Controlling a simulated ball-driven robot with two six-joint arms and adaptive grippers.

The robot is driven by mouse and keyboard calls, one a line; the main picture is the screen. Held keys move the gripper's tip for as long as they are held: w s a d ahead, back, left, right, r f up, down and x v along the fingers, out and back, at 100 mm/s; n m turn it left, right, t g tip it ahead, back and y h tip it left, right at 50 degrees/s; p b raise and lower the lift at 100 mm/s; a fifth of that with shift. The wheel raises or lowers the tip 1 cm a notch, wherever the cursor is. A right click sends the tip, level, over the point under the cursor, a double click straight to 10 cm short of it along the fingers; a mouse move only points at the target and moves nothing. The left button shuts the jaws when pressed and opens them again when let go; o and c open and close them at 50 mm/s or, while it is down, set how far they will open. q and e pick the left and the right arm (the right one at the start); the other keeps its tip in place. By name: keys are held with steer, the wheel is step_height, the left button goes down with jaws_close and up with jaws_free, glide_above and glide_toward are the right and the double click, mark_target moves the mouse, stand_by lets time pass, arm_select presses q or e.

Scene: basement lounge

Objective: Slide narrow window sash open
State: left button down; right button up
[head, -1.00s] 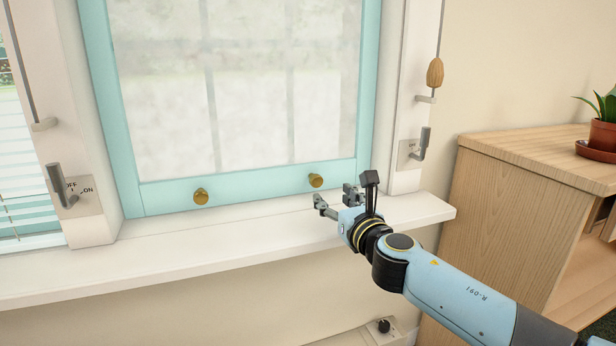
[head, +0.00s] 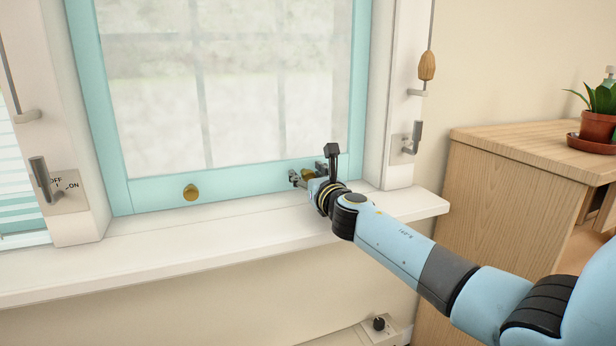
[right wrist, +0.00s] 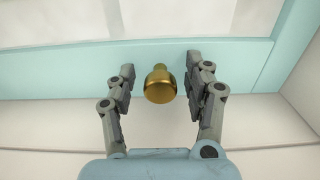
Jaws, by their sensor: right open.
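The narrow window sash (head: 240,174) has a turquoise frame with frosted, gridded glass and stands closed down at the sill as far as I can see. A brass knob (head: 191,192) sits at the left of its bottom rail. The right brass knob (head: 308,174) is partly hidden by my right gripper (head: 307,176). In the right wrist view, this knob (right wrist: 160,84) lies between the two open fingers, with gaps on both sides. The right gripper (right wrist: 160,80) appears to touch nothing. My left gripper is not in view.
A white sill (head: 230,238) runs below the sash. Lever switches stand on the left (head: 42,180) and right (head: 412,138) jambs. A wooden pull (head: 427,66) hangs at right. A wooden cabinet (head: 500,190) bears a potted plant (head: 598,122).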

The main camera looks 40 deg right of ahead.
steer(key=shift+c, duration=0.4)
jaws_close()
steer(key=shift+f, duration=0.2)
